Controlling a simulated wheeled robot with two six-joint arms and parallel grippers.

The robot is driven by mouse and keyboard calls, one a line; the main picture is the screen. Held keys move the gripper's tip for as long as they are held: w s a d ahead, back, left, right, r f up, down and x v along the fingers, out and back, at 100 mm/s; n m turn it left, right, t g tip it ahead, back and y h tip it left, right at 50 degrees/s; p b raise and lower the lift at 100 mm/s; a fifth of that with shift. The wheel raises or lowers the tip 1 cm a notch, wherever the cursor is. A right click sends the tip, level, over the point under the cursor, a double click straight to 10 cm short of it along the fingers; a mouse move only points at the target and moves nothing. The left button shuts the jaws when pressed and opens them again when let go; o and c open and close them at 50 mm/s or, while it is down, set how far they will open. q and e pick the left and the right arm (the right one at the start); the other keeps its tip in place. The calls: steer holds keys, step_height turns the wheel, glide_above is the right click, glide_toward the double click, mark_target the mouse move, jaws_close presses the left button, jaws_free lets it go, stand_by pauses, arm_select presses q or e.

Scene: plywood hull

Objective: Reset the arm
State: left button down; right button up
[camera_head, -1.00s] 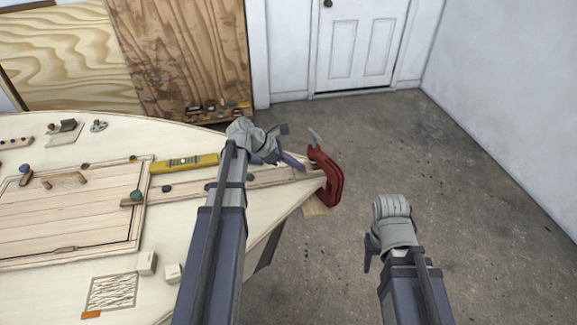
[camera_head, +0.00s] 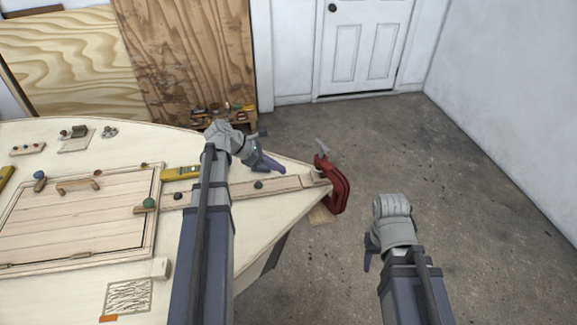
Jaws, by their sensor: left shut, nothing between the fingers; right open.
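My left arm reaches up over the plywood hull (camera_head: 80,293). My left gripper (camera_head: 275,165) is shut and empty, above the hull's pointed end and left of a red clamp (camera_head: 338,186). My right gripper (camera_head: 369,252) is at the lower right, over the concrete floor and clear of the hull. Its fingers are mostly hidden behind its own wrist, and nothing shows in it.
A wooden hatch (camera_head: 75,220) and a yellow level (camera_head: 181,173), partly hidden by my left arm, are on the hull. Plywood sheets (camera_head: 185,60) lean at the back. A white door (camera_head: 362,45) stands beyond open floor (camera_head: 470,200).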

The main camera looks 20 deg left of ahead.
arm_select(q)
steer(key=p+v, duration=0.1)
steer(key=v, duration=0.3)
steer(key=shift+p, duration=0.4)
arm_select(e)
step_height(320, 180, up, 3)
steer(key=shift+f, duration=0.15)
